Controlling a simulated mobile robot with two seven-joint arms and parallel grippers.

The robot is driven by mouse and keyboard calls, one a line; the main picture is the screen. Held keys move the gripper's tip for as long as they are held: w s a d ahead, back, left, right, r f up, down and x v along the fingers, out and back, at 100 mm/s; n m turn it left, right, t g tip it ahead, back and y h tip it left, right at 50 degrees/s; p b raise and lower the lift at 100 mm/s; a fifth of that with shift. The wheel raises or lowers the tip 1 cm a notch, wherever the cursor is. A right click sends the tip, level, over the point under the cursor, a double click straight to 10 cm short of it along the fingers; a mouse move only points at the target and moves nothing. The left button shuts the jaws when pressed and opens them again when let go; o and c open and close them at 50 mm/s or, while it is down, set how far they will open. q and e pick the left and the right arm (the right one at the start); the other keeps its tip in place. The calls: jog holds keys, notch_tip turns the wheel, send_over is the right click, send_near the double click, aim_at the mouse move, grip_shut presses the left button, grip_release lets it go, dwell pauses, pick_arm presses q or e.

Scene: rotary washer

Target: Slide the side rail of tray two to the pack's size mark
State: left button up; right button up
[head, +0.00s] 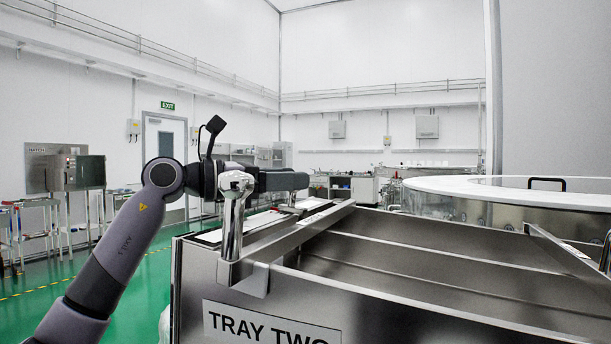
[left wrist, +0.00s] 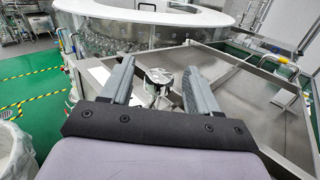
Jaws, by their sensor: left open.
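Tray two (head: 195,285) is a steel tray with a "TRAY TWO" label (head: 268,322) on its front. Its side rail (head: 310,228) is a steel bar running front to back near the tray's left side. An upright chrome handle (head: 232,225) with a rounded top stands at the rail's front end. My left gripper (head: 272,181) is open at the height of the handle's top. In the left wrist view the handle top (left wrist: 158,76) shows between the spread fingers; I cannot tell if they touch it. I cannot make out a size mark. My right gripper is not in view.
Pale strips (head: 262,219) lie on the tray's left ledge. A round white-topped machine (head: 510,190) stands behind.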

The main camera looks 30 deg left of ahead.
pick_arm(q)
jog(key=x, duration=0.3)
jog(key=shift+w+d, duration=0.15)
jog(key=shift+c, duration=0.3)
grip_shut()
jog(key=shift+s+f, duration=0.1)
jog(key=shift+s, duration=0.3)
jog(key=s+b, duration=0.4)
jog(key=s, duration=0.9)
jog(key=shift+d+r+b, duration=0.2)
jog(key=shift+d+b, duration=0.15)
